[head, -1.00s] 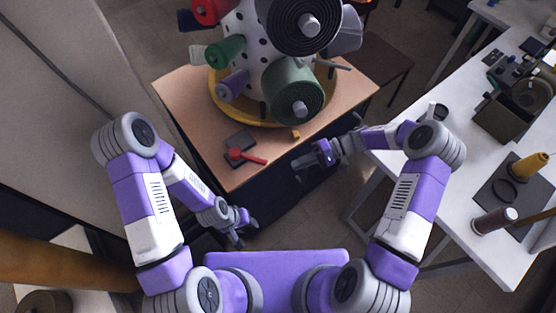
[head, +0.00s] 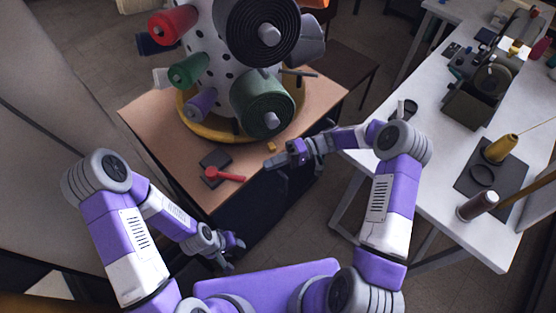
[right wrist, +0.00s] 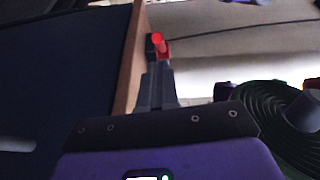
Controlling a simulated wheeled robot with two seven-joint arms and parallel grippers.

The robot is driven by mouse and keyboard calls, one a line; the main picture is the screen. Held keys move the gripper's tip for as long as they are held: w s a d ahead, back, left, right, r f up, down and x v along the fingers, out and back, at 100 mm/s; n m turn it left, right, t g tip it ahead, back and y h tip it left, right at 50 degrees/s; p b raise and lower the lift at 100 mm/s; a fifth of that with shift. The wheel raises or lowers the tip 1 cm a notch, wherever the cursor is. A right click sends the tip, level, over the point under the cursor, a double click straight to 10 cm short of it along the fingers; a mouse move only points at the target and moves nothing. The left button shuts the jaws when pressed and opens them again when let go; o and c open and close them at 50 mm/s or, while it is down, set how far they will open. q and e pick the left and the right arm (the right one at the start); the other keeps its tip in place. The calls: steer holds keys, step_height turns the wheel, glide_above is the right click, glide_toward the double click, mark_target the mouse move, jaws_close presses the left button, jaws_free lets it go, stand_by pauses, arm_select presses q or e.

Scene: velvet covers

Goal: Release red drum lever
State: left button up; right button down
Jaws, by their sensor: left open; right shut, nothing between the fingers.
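The red lever (head: 222,175) lies on a small dark base near the front edge of the wooden table top. Its handle points right in the head view. My right gripper (head: 268,163) is shut and empty, just right of the handle's end and apart from it in that view. In the right wrist view, the shut fingers (right wrist: 159,72) point toward the red lever (right wrist: 160,44), whose lower part is partly hidden behind the fingertips. My left gripper (head: 238,252) is open and empty, low in front of the table, away from the lever.
A dotted white drum (head: 205,75) with several fabric rolls stands in a yellow ring (head: 190,122) on the table. The green roll (head: 262,103) overhangs the space behind my right gripper. A small yellow block (head: 271,147) sits near the edge. A white bench (head: 430,185) is at right.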

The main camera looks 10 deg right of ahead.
steer(key=shift+x, duration=2.75)
steer(key=shift+s+a, duration=0.1)
